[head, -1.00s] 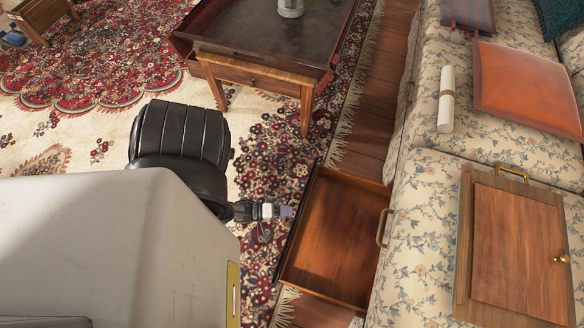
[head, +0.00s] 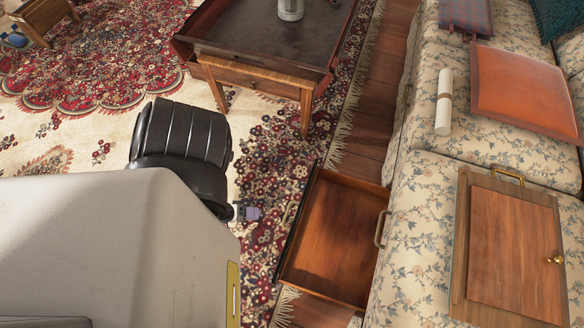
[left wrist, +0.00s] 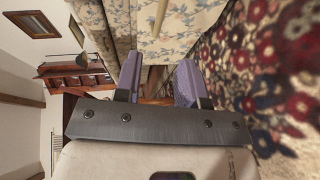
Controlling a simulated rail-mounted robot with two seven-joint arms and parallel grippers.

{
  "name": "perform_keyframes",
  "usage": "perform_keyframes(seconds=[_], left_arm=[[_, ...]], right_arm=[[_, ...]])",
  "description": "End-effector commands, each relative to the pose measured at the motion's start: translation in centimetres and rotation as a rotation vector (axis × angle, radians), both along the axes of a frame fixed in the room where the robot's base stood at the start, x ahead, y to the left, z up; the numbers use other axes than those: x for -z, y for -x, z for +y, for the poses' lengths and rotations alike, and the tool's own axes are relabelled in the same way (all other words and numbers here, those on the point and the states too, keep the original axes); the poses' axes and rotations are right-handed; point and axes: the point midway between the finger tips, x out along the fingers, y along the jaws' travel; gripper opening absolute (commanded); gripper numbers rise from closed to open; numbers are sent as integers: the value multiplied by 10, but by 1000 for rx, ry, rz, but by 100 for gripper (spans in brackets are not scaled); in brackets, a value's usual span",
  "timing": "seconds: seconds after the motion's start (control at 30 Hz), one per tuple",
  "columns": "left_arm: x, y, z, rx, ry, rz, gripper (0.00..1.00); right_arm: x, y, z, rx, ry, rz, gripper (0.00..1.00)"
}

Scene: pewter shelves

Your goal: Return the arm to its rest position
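My left gripper (head: 253,214) shows small in the head view, just right of my black arm link and above the patterned rug. It is to the left of the open wooden drawer or tray and apart from it. In the left wrist view the two purple fingers (left wrist: 159,80) stand apart with a gap and nothing held between them. Most of my left arm behind the gripper is hidden by my own body in the head view. My right gripper is not in view.
The open wooden drawer (head: 335,240) lies beside the floral sofa (head: 415,205). On the sofa are a wooden panel with a brass knob (head: 515,250), a white roll (head: 444,102) and an orange cushion (head: 525,90). A low table (head: 255,72) stands at the back. The rug (head: 265,150) between is clear.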

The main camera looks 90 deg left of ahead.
Motion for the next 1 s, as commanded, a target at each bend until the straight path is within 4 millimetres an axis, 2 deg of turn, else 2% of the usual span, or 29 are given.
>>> perform_keyframes(seconds=[0.23, 1.0], left_arm=[[-2, 11, 0, 0, 0, 0, 37], [-2, 11, 0, 8, -41, -1, 37]], right_arm=[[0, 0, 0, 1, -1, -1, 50], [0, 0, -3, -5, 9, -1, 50]])
